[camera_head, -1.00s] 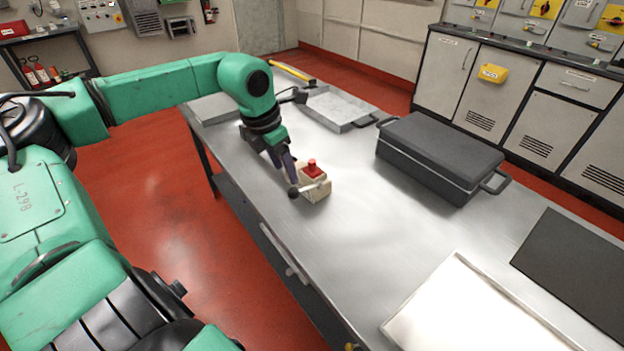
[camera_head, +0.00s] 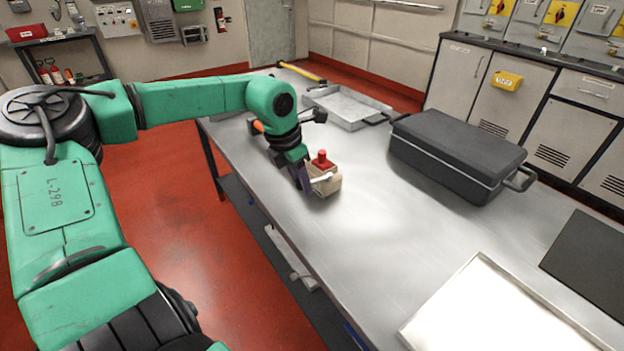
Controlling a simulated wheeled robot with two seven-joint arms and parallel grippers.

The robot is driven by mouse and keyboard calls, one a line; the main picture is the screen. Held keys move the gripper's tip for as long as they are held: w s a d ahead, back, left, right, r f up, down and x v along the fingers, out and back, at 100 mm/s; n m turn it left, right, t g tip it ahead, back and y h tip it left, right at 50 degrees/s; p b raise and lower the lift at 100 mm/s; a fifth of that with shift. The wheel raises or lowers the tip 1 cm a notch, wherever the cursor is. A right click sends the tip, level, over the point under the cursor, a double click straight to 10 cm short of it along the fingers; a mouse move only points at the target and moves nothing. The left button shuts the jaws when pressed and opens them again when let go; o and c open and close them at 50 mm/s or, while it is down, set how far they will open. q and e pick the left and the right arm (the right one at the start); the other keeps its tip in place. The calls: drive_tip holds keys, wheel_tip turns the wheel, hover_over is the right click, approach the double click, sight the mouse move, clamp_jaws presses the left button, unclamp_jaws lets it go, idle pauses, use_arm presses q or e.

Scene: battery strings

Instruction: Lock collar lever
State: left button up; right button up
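A small beige block (camera_head: 329,184) with a red cap (camera_head: 322,158) on top stands on the metal table. A pale lever (camera_head: 322,178) shows on its near side, partly behind my gripper. My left gripper (camera_head: 305,184) points down at the left side of the block, touching it or very close to it. Its dark fingers overlap in this view, so I cannot tell whether they are open or shut, or whether they hold the lever. My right gripper is not in view.
A dark grey case (camera_head: 455,158) lies on the table to the right. A metal tray (camera_head: 348,107) is behind, near a yellow-handled tool (camera_head: 300,72). A white panel (camera_head: 497,312) and a dark mat (camera_head: 590,262) lie at the front right. The table between them is clear.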

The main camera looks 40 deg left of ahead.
use_arm(q)
clamp_jaws()
drive_tip(key=shift+s+d+f+n+y+b, duration=0.1)
drive_tip(key=shift+d+n+y+b, duration=0.2)
drive_tip(key=shift+d+n+b, duration=0.65)
drive_tip(key=shift+n, duration=0.35)
drive_tip(key=shift+b, duration=0.3)
drive_tip(key=shift+d+n+b, duration=0.4)
drive_tip(key=shift+n+b, duration=0.2)
drive_tip(key=shift+b, duration=0.05)
drive_tip(key=shift+d+n+y+b, duration=0.3)
drive_tip(key=shift+n+b, duration=0.1)
drive_tip(key=shift+n, duration=0.1)
drive_tip(key=shift+d, duration=0.15)
